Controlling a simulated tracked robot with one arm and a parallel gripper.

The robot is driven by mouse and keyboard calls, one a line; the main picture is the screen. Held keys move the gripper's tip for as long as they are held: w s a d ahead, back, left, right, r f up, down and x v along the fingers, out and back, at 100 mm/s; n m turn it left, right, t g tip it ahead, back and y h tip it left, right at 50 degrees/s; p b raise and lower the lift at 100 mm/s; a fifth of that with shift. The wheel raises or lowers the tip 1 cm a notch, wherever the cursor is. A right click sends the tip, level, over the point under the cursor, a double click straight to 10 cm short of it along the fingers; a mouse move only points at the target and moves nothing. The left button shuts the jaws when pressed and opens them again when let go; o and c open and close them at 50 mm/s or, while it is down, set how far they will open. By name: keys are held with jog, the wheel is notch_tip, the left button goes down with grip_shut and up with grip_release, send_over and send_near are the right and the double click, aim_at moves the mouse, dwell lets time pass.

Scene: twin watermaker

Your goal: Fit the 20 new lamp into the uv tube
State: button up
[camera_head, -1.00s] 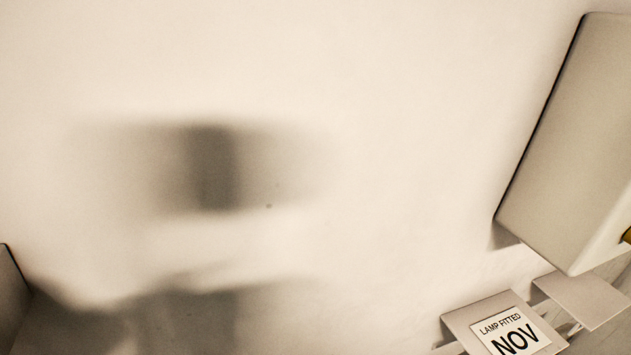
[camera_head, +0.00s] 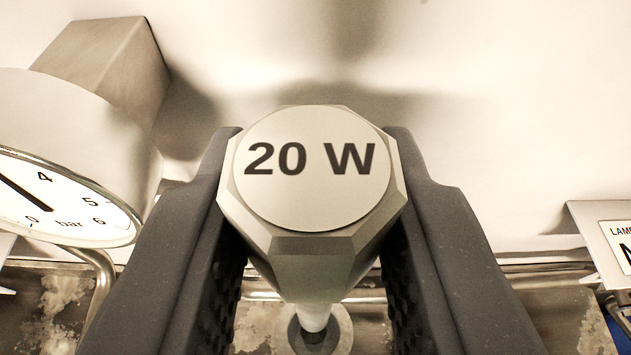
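The new lamp has a pale eight-sided cap (camera_head: 311,168) marked "20 W", in the middle of the camera view. Its body narrows to a thin white stem (camera_head: 315,316) pointing down in the picture. My gripper (camera_head: 312,190) has a dark finger on each side of the cap. Both fingers meet the cap's sides, and the gripper looks shut on it. A round grey collar with a dark centre (camera_head: 340,330) shows behind the stem. I cannot tell whether it is the uv tube's mouth, or whether the stem enters it.
A white pressure gauge (camera_head: 60,185) marked "bar" stands close to my left finger, with a grey block (camera_head: 105,70) behind it. A "LAMP" label plate (camera_head: 600,235) is at the right edge. Stained metal (camera_head: 55,310) lies low at left. The pale upper right is clear.

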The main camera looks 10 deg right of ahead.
jog(key=shift+f+b, duration=1.55)
jog(key=shift+f, duration=0.9)
jog(key=shift+b, duration=0.55)
